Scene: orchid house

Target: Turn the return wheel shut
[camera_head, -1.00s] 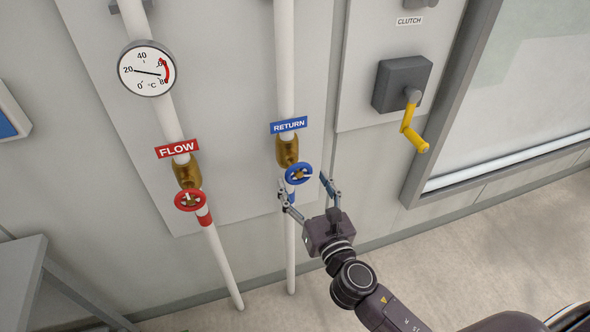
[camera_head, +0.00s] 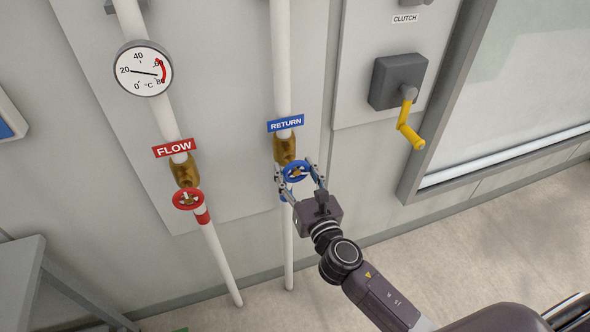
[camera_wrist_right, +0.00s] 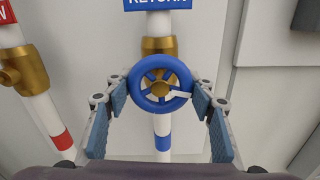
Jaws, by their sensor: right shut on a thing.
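The blue return wheel (camera_head: 296,171) sits on a brass valve (camera_head: 285,149) on the white return pipe, under the blue RETURN label (camera_head: 286,124). My right gripper (camera_head: 298,176) has a finger on each side of the wheel's rim and is shut on it. In the right wrist view the blue wheel (camera_wrist_right: 160,85) lies between the blue-padded fingers (camera_wrist_right: 160,106), with a white pointer on its right side. My left gripper is in neither view.
The red flow wheel (camera_head: 188,199) is on the pipe to the left, below a dial thermometer (camera_head: 143,69). A clutch box (camera_head: 397,81) with a yellow crank handle (camera_head: 409,130) is at right. A grey table (camera_head: 22,270) stands at lower left.

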